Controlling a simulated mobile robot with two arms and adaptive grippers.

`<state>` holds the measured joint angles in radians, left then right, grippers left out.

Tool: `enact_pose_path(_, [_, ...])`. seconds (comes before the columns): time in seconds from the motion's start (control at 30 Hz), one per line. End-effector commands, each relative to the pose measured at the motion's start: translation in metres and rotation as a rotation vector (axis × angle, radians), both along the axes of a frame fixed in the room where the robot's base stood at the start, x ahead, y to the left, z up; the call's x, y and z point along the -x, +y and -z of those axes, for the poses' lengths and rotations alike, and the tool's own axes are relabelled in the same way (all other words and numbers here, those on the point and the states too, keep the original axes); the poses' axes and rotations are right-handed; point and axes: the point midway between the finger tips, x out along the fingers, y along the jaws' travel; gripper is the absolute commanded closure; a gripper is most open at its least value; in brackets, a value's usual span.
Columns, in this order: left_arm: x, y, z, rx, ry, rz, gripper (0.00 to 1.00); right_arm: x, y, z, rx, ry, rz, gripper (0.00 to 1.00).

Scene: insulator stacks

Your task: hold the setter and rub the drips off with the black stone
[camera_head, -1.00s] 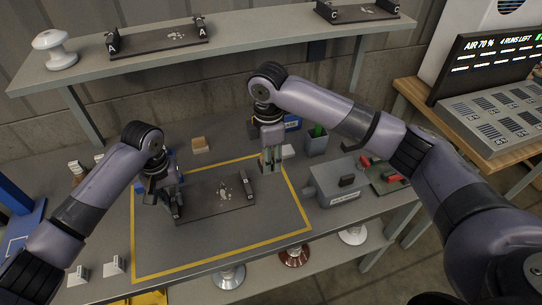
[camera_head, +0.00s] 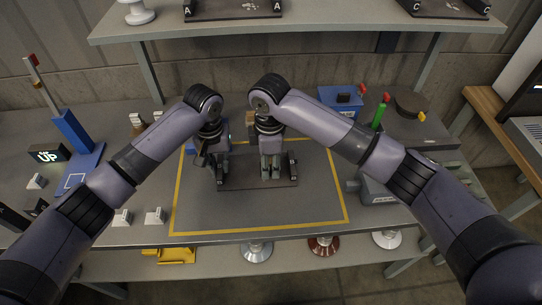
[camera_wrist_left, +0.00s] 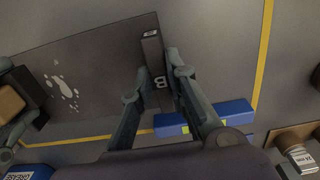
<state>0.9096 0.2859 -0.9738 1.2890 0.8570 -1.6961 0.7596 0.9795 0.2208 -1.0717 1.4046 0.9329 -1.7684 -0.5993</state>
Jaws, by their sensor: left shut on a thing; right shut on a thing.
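The setter (camera_head: 233,184) is a dark flat plate with upright end blocks, lying inside the yellow-outlined area. My left gripper (camera_head: 219,178) is shut on its left end block, which carries the letter B (camera_wrist_left: 155,72) in the left wrist view. My right gripper (camera_head: 271,174) is over the plate, just left of its right end block (camera_head: 292,162). At the left edge of the wrist view, it is shut on a dark block with a tan top, the black stone (camera_wrist_left: 30,90). White drips (camera_wrist_left: 62,90) show on the plate near the stone; the right gripper hides them from the head.
A tan block (camera_head: 251,118) and blue box (camera_head: 340,98) stand behind. A grey box (camera_head: 378,192) is right of the yellow outline. A blue stand (camera_head: 72,130) is at the left. A shelf (camera_head: 300,27) hangs over the back. The mat's front (camera_head: 260,214) is clear.

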Motion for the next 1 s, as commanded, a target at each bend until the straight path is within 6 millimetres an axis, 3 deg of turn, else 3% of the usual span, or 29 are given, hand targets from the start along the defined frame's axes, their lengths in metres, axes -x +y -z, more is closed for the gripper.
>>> enact_pose_path(0.47, [0.000, -0.001, -0.001, 0.001, -0.001, 0.001, 1.00, -0.002, 0.000, 0.050, 0.000, 0.002, 0.001, 0.91])
enact_pose_path(0.5, [0.000, -0.001, -0.001, 0.001, -0.001, 0.001, 1.00, -0.007, 0.001, 0.047, -0.001, -0.001, 0.000, 0.95])
enact_pose_path(1.0, [-0.001, -0.001, -0.001, 0.002, -0.002, 0.001, 1.00, -0.052, -0.001, 0.049, 0.002, 0.000, 0.003, 0.95])
